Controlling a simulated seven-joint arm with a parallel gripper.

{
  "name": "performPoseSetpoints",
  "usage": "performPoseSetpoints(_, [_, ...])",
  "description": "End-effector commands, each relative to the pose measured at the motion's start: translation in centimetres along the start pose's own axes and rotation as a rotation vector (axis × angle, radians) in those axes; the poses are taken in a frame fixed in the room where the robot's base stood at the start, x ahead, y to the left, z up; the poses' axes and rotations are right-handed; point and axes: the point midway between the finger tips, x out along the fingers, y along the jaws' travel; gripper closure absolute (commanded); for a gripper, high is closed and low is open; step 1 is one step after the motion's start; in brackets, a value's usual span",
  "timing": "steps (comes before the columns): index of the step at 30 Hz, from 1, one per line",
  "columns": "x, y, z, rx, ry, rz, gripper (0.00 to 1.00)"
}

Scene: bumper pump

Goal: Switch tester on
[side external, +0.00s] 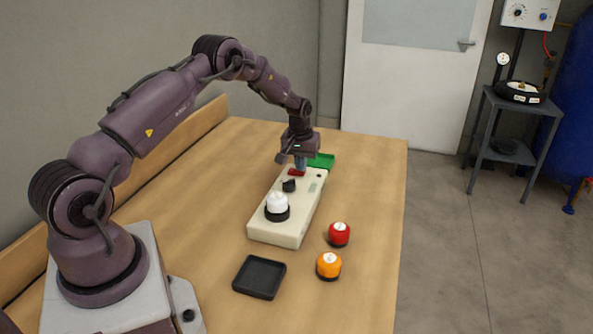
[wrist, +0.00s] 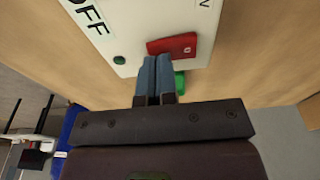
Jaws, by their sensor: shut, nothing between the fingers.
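The tester (side external: 297,228) is a long cream box on the wooden table. Its red rocker switch (side external: 297,172) is near the far end, and the wrist view shows it close up (wrist: 176,43) with a "0" mark at its right. My gripper (side external: 301,166) is shut and empty, pointing down over the tester's far end. In the wrist view its blue fingertips (wrist: 155,60) are together at the switch's lower left edge. I cannot tell whether they touch it. A small dark green round part (wrist: 119,60) and the printed word OFF are on the panel.
A white pump (side external: 277,203) sits in a black ring on the tester's near end, with a black knob (side external: 289,185) behind it. Red (side external: 339,234) and orange (side external: 328,265) pumps stand to the right. A black tray (side external: 240,282) is in front, a green tray (side external: 322,159) beyond.

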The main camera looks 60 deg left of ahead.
Motion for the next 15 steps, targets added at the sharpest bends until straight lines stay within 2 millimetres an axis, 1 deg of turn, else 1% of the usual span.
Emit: performPoseSetpoints(15, [0.65, -0.02, 0.08, 0.000, 0.001, 0.000, 1.00])
